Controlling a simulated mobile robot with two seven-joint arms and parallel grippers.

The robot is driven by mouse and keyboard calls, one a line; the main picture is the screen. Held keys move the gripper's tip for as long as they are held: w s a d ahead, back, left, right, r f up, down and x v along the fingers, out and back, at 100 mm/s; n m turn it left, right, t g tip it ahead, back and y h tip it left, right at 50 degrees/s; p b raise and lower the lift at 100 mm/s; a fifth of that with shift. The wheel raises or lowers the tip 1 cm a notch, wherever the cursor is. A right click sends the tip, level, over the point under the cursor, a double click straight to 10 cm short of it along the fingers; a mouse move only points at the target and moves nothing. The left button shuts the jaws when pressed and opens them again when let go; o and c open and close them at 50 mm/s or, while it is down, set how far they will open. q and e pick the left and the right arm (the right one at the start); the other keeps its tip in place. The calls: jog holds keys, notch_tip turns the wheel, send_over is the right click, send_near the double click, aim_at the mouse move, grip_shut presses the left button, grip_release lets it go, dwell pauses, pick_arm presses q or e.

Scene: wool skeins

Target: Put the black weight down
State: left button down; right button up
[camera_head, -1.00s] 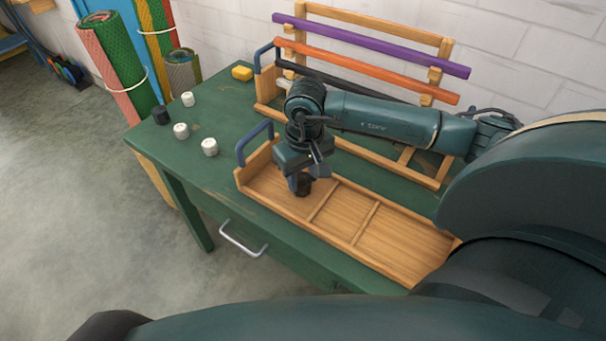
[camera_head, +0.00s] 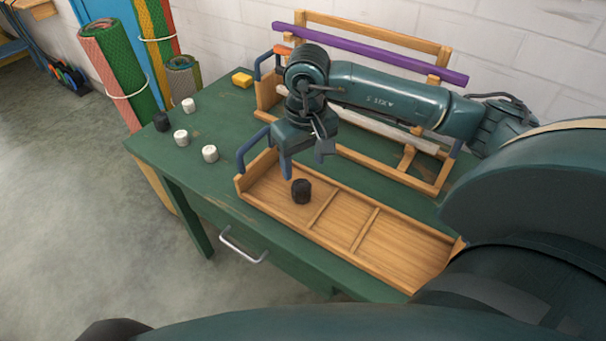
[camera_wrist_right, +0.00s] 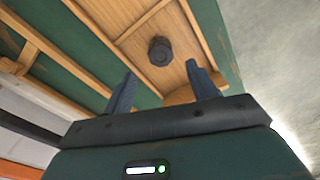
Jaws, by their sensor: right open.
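The black weight (camera_head: 301,191) stands upright on the floor of the left compartment of the wooden tray (camera_head: 410,280). It also shows in the right wrist view (camera_wrist_right: 160,51), beyond the fingertips and untouched. My right gripper (camera_head: 305,164) is open and empty above and slightly behind the weight, with a gap between them. Its two fingers show spread in the right wrist view (camera_wrist_right: 161,76). My left gripper is not in view.
Another black weight (camera_head: 161,122) and several white ones (camera_head: 181,137) stand on the green table (camera_head: 235,135) at the left, near a yellow block (camera_head: 242,79). A wooden rack with a purple bar (camera_head: 370,53) stands behind my right arm. The tray's other compartments are empty.

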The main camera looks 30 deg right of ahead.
notch_tip(320, 180, up, 5)
jog(key=shift+s+r, duration=0.1)
jog(key=shift+s, duration=0.05)
dwell(0.6)
